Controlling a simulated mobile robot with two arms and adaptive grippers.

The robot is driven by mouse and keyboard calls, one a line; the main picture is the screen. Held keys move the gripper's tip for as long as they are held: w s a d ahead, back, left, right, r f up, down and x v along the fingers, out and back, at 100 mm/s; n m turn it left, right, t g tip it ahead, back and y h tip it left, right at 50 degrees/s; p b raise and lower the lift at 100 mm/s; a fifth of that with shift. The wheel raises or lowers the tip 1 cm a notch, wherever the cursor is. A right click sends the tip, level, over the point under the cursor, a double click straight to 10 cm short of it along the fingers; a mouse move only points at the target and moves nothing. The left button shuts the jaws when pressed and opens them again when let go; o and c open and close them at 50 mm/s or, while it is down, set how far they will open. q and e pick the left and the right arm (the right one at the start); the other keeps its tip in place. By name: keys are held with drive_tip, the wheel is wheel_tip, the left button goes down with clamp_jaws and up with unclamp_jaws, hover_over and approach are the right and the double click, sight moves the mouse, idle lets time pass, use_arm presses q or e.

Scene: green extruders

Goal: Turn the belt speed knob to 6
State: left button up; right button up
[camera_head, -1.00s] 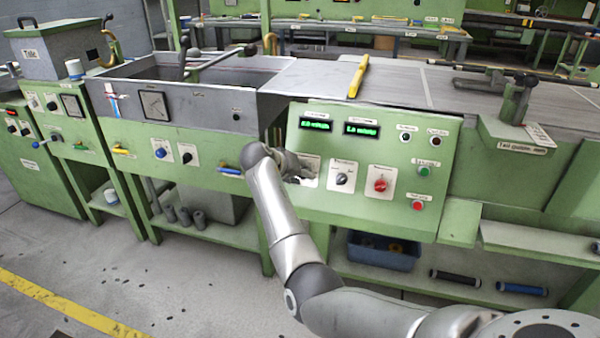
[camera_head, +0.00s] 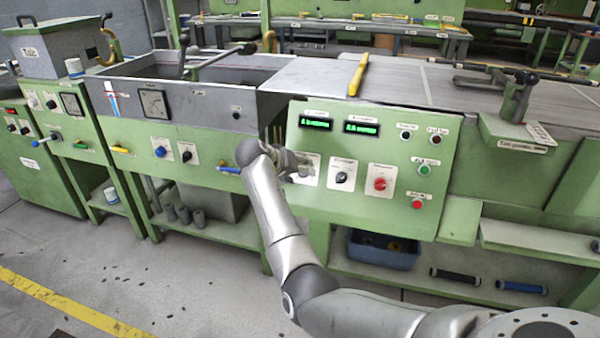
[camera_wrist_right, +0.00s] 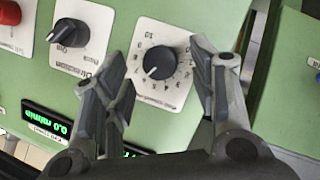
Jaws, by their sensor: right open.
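The numbered dial knob (camera_wrist_right: 159,62) is black, on a white plate with a ring of digits, and appears upside down in the right wrist view. A short pale mark shows on its lower left edge; I cannot tell which digit it points at. My right gripper (camera_wrist_right: 163,90) is open, its two fingers apart on either side of the dial plate, with nothing between them touching the knob. In the head view my right gripper (camera_head: 298,163) is at the left of the sloped green panel (camera_head: 335,200), partly covering the white dial plate (camera_head: 314,165). My left gripper is not in view.
To the right on the panel are a black selector (camera_head: 342,177), a red knob (camera_head: 380,184), and green (camera_head: 424,170) and red (camera_head: 417,205) buttons. Two green displays (camera_head: 316,123) sit above. A yellow bar (camera_head: 358,75) lies on the machine top.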

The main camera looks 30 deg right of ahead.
drive_tip(key=v, duration=1)
drive_tip(key=shift+a, duration=0.2)
drive_tip(key=shift+s, duration=0.15)
